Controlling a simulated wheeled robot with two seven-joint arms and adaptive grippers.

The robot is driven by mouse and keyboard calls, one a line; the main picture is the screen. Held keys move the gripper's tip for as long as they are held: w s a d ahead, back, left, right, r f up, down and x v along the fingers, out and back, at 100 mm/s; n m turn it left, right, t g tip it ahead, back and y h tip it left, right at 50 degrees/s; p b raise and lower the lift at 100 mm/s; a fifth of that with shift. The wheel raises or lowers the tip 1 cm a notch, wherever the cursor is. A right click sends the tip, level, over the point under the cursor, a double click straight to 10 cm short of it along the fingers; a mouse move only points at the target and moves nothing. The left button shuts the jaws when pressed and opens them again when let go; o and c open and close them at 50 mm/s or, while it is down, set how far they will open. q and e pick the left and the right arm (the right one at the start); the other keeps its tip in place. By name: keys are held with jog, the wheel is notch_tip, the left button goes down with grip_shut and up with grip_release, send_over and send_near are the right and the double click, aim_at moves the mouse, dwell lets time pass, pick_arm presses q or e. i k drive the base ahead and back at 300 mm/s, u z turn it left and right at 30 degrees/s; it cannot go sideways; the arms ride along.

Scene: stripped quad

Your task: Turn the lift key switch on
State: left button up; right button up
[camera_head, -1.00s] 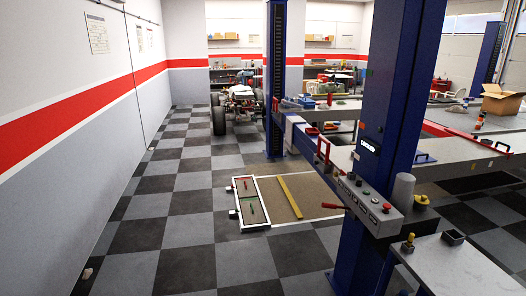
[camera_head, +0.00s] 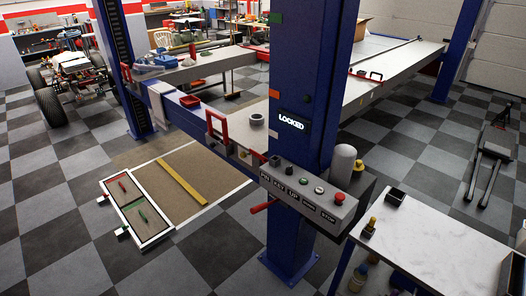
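The lift control panel (camera_head: 310,196) is a grey box on the blue lift column (camera_head: 312,90). Its front labels seem to read PIN, KEY, UP, DOWN and STOP. The small key switch (camera_head: 289,170) appears to be above the KEY label, but its turn position is too small to tell. A red mushroom button (camera_head: 339,197) is at the STOP end. A red-handled lever or pin (camera_head: 264,206) sticks out at the panel's lower left. Neither gripper is in view.
A grey cylinder (camera_head: 342,162) stands behind the panel. A framed floor tray (camera_head: 140,210) lies left. Checkered floor is clear at lower left.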

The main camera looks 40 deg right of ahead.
aim_at(288, 170)
jog(key=i, duration=1.25)
jog(key=z, duration=1.2)
